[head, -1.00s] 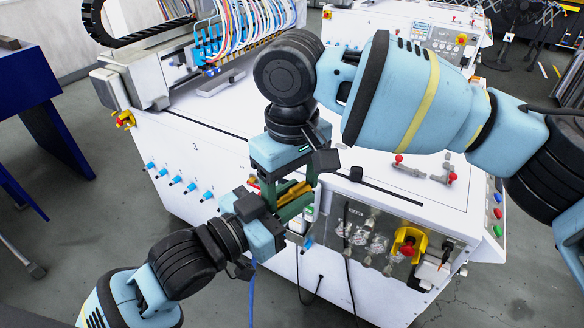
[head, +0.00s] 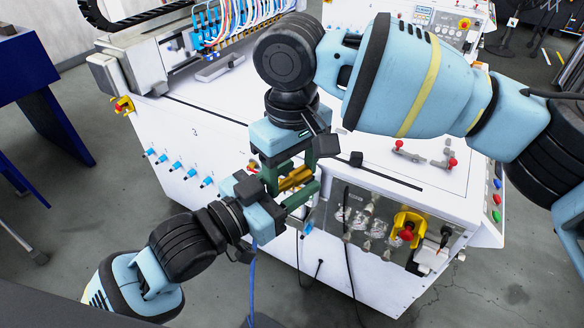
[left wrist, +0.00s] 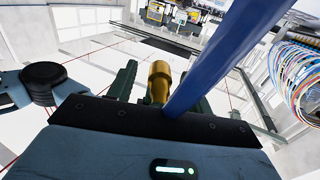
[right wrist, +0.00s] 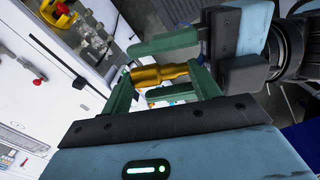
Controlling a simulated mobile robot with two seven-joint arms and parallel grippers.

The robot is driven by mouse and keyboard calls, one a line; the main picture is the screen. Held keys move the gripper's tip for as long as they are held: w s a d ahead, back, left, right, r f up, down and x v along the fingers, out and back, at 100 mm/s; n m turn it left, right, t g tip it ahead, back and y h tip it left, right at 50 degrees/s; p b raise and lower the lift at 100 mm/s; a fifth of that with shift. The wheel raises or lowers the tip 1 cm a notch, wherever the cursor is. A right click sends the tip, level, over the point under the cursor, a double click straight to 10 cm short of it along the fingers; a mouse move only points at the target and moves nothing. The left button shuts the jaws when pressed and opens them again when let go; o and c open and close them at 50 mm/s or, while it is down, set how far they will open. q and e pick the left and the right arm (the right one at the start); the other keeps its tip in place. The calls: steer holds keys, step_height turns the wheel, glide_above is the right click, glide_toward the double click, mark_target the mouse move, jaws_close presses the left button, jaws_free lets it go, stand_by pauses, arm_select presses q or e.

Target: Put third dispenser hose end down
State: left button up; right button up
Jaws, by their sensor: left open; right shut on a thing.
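The brass hose end (head: 296,179) is held between the green fingers of my right gripper (head: 292,172), in front of the white machine. It also shows in the right wrist view (right wrist: 166,75), with a finger on each side. My left gripper (head: 297,193) comes in from below left. It is open, its fingers very close to the hose end and crossing those of the right gripper. In the left wrist view the brass part (left wrist: 159,80) stands between the left fingers. A blue hose (left wrist: 215,55) crosses that view beside it and hangs below the left gripper in the head view (head: 252,275).
The white machine (head: 225,125) fills the middle, with a row of blue-tipped fittings (head: 176,167) on its front. Blue-capped dispensers with coloured hoses (head: 208,30) stand on top. A red emergency button (head: 407,233) sits at right. A blue table (head: 40,75) stands at left.

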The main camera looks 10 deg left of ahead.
arm_select(q)
steer(key=s+a+f+n+g+y, duration=0.1)
steer(key=s+a+f+n+y, duration=0.15)
steer(key=f, duration=0.75)
steer(key=s+a+f+n+y, duration=0.2)
steer(key=a+f+y, duration=0.15)
steer(key=f, duration=0.75)
steer(key=s+a+f+g+y, duration=0.1)
steer(key=s+a+f+g, duration=0.1)
steer(key=s+f, duration=0.7)
steer(key=s+a+f+n+g+y, duration=0.1)
steer(key=s+a+f+g+y, duration=0.1)
steer(key=s+a+f, duration=0.3)
steer(key=s+f, duration=0.4)
steer(key=shift+s+a+y, duration=0.3)
steer(key=shift+s, duration=0.05)
